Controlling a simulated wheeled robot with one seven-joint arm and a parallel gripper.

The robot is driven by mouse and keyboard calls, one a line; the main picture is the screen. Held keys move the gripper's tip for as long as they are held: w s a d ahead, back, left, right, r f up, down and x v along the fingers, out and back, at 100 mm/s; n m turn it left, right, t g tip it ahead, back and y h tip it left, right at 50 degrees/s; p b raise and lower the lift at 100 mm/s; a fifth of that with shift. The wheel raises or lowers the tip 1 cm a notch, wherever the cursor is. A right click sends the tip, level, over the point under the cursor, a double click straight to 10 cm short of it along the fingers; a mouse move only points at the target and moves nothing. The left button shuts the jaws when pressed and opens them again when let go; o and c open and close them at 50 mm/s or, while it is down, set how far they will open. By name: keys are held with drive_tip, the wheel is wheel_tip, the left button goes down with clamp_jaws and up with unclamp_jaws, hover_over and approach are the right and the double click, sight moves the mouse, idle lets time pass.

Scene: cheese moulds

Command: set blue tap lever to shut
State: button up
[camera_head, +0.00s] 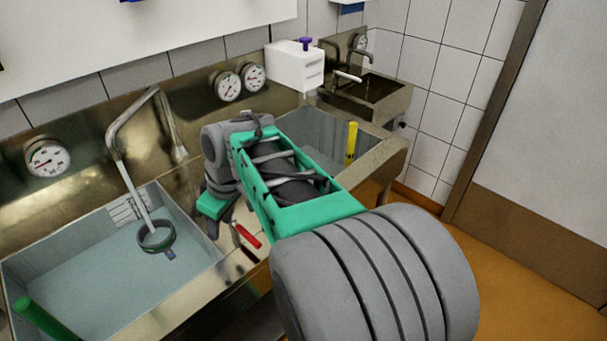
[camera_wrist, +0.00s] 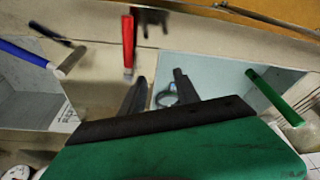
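The blue tap lever (camera_wrist: 22,52) shows in the wrist view at the upper left, slanting over the edge of a basin. A short grey-brown cylinder (camera_wrist: 71,61) sits by its inner end. In the head view I cannot see the blue lever; my arm may hide it. My gripper (camera_wrist: 159,80) has its two dark fingers apart with nothing held between them. The blue lever is well to the left of the fingers in the wrist view. In the head view my gripper (camera_head: 224,226) points down over the steel strip between the basins, partly hidden by my arm.
A red lever (camera_head: 246,236) is close beside my gripper; it also shows in the wrist view (camera_wrist: 128,47). A yellow handle (camera_head: 351,143) stands in the right basin.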

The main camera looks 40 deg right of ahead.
drive_tip(key=w+d+r+n+y+p, duration=0.1)
drive_tip(key=w+d+n+p, duration=0.1)
drive_tip(key=d, duration=0.6)
drive_tip(key=w+d+r+n+p, duration=0.1)
drive_tip(key=d+r+n, duration=0.1)
drive_tip(key=d, duration=0.6)
drive_tip(key=s+d+f+n+t+p, duration=0.15)
drive_tip(key=s+d+n, duration=0.3)
drive_tip(key=d, duration=0.65)
drive_tip(key=shift+g+y, duration=0.25)
drive_tip(key=shift+y, duration=0.15)
drive_tip(key=p+x, duration=0.1)
drive_tip(key=x, duration=0.6)
drive_tip(key=shift+f+p, duration=0.3)
drive_tip(key=shift+f, duration=0.05)
drive_tip(key=shift+c, duration=0.4)
clamp_jaws()
